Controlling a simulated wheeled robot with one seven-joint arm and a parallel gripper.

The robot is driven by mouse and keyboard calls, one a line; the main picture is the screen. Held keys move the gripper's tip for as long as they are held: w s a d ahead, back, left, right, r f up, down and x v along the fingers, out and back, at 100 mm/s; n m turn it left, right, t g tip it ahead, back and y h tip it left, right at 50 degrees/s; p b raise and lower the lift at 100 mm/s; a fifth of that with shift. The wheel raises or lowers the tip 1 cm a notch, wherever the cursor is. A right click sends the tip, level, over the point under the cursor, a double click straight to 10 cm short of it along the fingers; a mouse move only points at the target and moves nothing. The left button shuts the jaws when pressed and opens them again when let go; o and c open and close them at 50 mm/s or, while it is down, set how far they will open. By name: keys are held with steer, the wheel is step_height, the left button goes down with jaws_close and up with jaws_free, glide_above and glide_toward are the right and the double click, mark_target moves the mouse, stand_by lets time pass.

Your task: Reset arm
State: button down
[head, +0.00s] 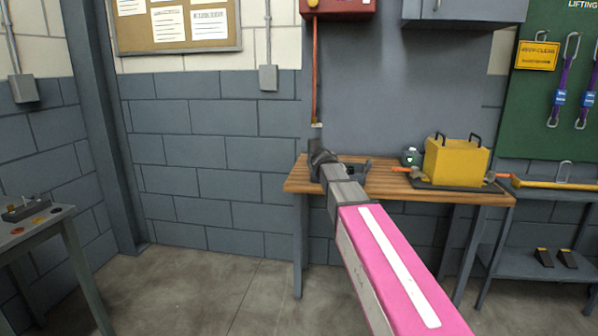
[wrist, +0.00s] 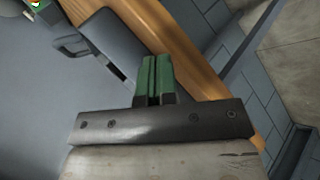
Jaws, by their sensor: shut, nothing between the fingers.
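My gripper (wrist: 157,78) shows in the wrist view with its two green fingers together and nothing between them. In the head view my pink arm reaches forward to the left end of the wooden workbench (head: 385,183). The gripper end there is dark and small, and its fingers cannot be made out. A yellow casing (head: 455,162) with two black handles sits on a dark base at the right part of the bench, apart from my gripper.
A grey-blue block (wrist: 110,48) lies near my fingers in the wrist view. A side table (head: 38,232) stands at left. The floor (head: 200,285) between is clear.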

steer(key=s+d+f+m+g+y, duration=0.2)
steer(key=s+f+m+g+y, duration=0.4)
steer(key=s+f, duration=2.2)
steer(key=shift+s+d+f+m, duration=0.15)
steer(key=shift+s+f+m, duration=0.35)
steer(key=shift+s, duration=0.6)
steer(key=shift+r, duration=0.15)
